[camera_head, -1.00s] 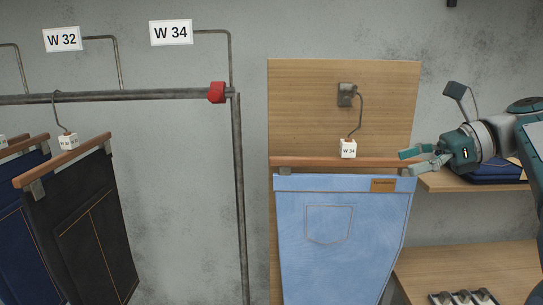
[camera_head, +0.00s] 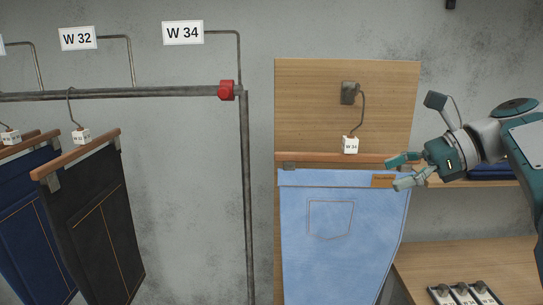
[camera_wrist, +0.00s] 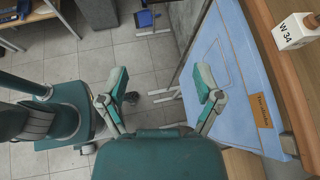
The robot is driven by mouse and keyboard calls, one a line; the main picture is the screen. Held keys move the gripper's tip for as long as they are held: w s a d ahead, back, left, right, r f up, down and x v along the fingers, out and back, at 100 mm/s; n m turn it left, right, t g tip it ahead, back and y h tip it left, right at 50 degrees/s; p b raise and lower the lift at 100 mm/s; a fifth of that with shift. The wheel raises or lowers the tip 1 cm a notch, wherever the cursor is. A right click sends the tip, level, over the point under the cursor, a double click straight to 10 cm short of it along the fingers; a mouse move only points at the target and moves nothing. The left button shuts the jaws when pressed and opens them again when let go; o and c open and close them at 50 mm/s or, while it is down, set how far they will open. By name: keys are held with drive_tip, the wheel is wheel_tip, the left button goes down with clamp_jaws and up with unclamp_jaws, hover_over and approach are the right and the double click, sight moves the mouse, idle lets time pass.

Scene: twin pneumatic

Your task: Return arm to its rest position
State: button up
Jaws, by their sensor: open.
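My gripper (camera_head: 402,172) is open and empty at the right in the head view. Its fingers lie in front of the right end of the wooden hanger and the jeans' upper right corner; I cannot tell whether they touch. My gripper also shows in the wrist view (camera_wrist: 163,90), fingers spread over the floor, the right finger overlapping the light blue jeans' edge. The light blue jeans (camera_head: 328,235) hang from a wooden hanger (camera_head: 332,158) with a white W 34 cube (camera_head: 350,145), on a hook on the wooden panel (camera_head: 308,100).
A metal rail (camera_head: 150,93) with a red end stop (camera_head: 226,90) stands at left, carrying black trousers (camera_head: 100,220) and dark blue ones (camera_head: 30,220). A wooden shelf (camera_head: 440,258) sits below my arm at right. Folded dark blue cloth (camera_head: 490,173) lies behind my gripper.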

drive_tip(key=s+a+f+n+h, duration=0.6)
drive_tip(key=s+a+f+n, duration=0.15)
drive_tip(key=f, duration=0.35)
drive_tip(key=s+d+f+n+t+h, duration=0.2)
drive_tip(key=s+f+n+h, duration=0.3)
drive_tip(key=s+f+n, duration=0.5)
wheel_tip(320, 180, down, 3)
drive_tip(key=shift+f+n+t+h, duration=0.1)
drive_tip(key=shift+n+t+h, duration=0.25)
drive_tip(key=shift+n, duration=0.7)
